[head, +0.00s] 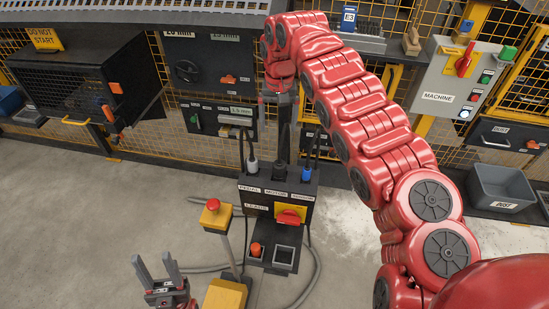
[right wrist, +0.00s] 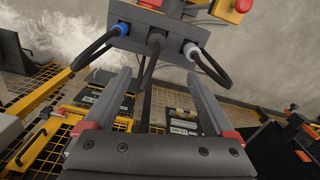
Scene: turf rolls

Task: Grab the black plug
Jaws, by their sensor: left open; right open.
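The black plug (head: 279,173) stands in the middle socket on top of the dark box (head: 253,199), above the MOTOR label. In the right wrist view the black plug (right wrist: 156,41) shows between the two fingertips' lines, with its cable running back between the fingers. My right gripper (head: 282,130) is above the plug, pointing down at the box. In the right wrist view my right gripper (right wrist: 158,75) is open and empty, its tips short of the plug. My left gripper (head: 172,270) is open and empty at the lower left, away from the box.
A white-grey plug (head: 252,166) and a blue plug (head: 306,174) flank the black one closely. A red-button pedestal (head: 213,212) stands left of the box. A grey bin (head: 502,190) is at the right. Cables lie on the floor.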

